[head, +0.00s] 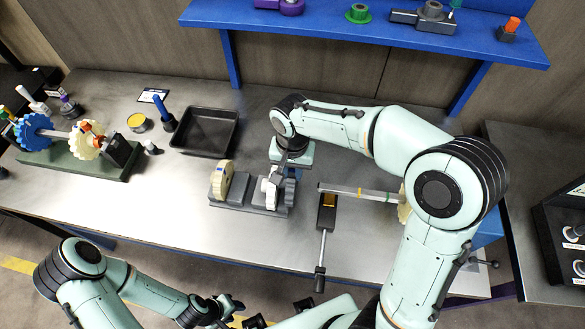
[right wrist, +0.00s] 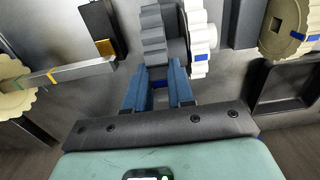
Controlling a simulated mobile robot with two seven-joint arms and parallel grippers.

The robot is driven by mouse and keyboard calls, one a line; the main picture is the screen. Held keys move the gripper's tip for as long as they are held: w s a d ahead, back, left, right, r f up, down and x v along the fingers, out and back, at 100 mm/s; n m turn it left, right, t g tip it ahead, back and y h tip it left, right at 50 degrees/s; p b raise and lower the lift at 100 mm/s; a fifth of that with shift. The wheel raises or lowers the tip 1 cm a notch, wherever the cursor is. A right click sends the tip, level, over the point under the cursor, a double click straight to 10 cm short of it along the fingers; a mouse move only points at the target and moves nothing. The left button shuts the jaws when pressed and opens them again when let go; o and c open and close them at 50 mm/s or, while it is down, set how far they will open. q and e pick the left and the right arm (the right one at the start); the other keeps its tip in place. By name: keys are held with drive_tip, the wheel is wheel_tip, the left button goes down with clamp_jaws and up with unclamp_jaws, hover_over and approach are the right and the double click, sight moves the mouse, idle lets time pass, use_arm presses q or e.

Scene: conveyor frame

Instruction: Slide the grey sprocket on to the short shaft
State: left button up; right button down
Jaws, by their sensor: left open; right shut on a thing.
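The grey sprocket (right wrist: 153,38) is a toothed wheel between the blue fingers of my right gripper (right wrist: 158,88), which is shut on it. In the head view the sprocket (head: 291,190) is partly hidden below my right gripper (head: 288,166), over the right end of a grey stand (head: 243,208). A white toothed wheel (right wrist: 197,38) with a blue mark is close beside it. I cannot clearly make out the short shaft. My left gripper (head: 228,304) is open and empty, low at the front of the table.
A cream sprocket (head: 222,178) stands at the stand's left end. A long bar (head: 350,190) with a coloured band and a cream wheel lies right, near a black-handled tool (head: 326,218). A black tray (head: 206,131) stands behind left. The front-left tabletop is clear.

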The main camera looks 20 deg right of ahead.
use_arm(q)
drive_tip(key=shift+s, duration=0.1)
use_arm(e)
drive_tip(key=shift+s, duration=0.1)
use_arm(q)
drive_tip(key=shift+f, duration=0.1)
drive_tip(key=shift+s+f+b, duration=0.45)
drive_tip(key=shift+f+b, duration=0.1)
drive_tip(key=shift+f, duration=0.1)
use_arm(e)
drive_tip(key=shift+s+d, duration=0.4)
drive_tip(key=shift+d, duration=0.25)
drive_tip(key=shift+s+d, duration=0.35)
drive_tip(key=shift+d, duration=0.3)
drive_tip(key=shift+s+d, duration=0.4)
drive_tip(key=shift+d, duration=0.25)
drive_tip(key=shift+d, duration=0.1)
use_arm(q)
drive_tip(key=shift+s+f+b, duration=0.4)
drive_tip(key=shift+f+b, duration=0.1)
drive_tip(key=shift+f, duration=0.15)
use_arm(e)
drive_tip(key=shift+s+d, duration=0.5)
drive_tip(key=shift+d, duration=0.25)
drive_tip(key=shift+s+d, duration=0.45)
drive_tip(key=shift+d, duration=0.3)
drive_tip(key=shift+s+d, duration=0.5)
drive_tip(key=shift+d, duration=0.25)
